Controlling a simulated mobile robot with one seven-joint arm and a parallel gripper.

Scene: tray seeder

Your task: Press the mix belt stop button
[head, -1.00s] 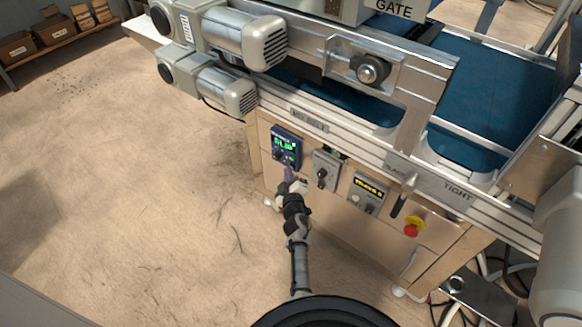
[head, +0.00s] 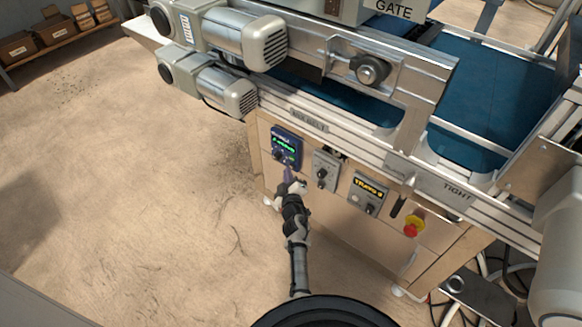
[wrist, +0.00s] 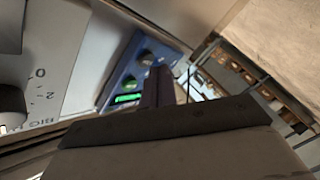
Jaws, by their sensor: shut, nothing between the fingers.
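A blue control box (head: 286,146) with a lit green display sits on the panel under the plate lettered MIX BELT (head: 309,121). Dark round controls line its lower edge. In the wrist view the blue box (wrist: 117,75) shows two round buttons, one upper (wrist: 146,57) and one lower (wrist: 128,82), beside the green display. I cannot read which is stop. My gripper (head: 289,173) is shut and empty, its tip at the box's lower edge. In the wrist view the purplish finger (wrist: 160,84) covers part of the box; I cannot tell whether it touches a button.
A grey box with a black knob (head: 322,172) is just right of the blue box. Further right are a box with a yellow display (head: 368,192) and a red stop knob on yellow (head: 413,228). Two motors overhang the panel above. Floor at left is clear.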

